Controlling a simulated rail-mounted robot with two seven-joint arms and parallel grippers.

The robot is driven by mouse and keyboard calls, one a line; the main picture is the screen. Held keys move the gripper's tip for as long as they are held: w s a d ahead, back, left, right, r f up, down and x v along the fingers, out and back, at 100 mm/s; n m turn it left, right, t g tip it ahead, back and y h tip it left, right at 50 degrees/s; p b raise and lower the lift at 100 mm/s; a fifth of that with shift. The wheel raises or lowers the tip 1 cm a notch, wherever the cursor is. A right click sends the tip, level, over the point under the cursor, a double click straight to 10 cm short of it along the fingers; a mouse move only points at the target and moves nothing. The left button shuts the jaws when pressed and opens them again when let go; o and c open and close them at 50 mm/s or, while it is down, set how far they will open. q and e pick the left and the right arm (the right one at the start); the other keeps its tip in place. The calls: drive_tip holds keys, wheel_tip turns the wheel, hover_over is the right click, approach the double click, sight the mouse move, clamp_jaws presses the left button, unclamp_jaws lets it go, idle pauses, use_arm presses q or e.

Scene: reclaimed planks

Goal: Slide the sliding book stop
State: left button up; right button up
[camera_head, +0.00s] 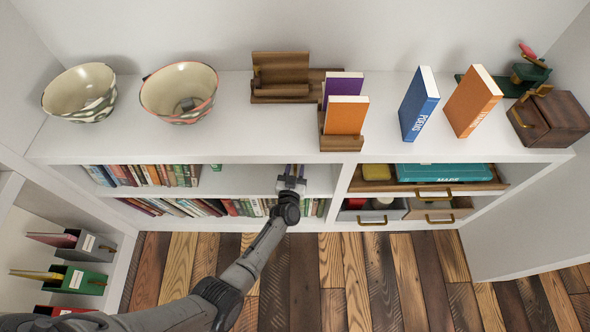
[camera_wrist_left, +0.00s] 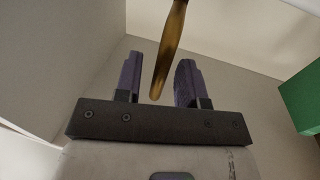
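My left gripper (camera_head: 291,172) reaches into the upper open shelf below the white top, right of the row of books. In the left wrist view the fingers (camera_wrist_left: 158,85) are apart, with a rounded brass-coloured bar (camera_wrist_left: 169,50) between them. The bar's near end lies closer to the right finger, and I see no grip on it. I cannot tell for sure that this bar belongs to the sliding book stop; the stop is not clear in the head view. My right gripper is not in view.
Books (camera_head: 145,175) fill the left of the upper shelf, with a small green piece (camera_head: 217,167) near their right end. A green block (camera_wrist_left: 302,98) shows in the left wrist view. More books (camera_head: 170,207) stand below. Drawers with brass handles (camera_head: 435,193) are at right.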

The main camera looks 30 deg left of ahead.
use_arm(q)
drive_tip(key=shift+s+d, duration=0.1)
drive_tip(key=shift+s, duration=0.2)
drive_tip(key=p+v, duration=0.5)
drive_tip(key=v, duration=0.8)
drive_tip(key=shift+p, duration=0.4)
drive_tip(key=shift+d, duration=0.1)
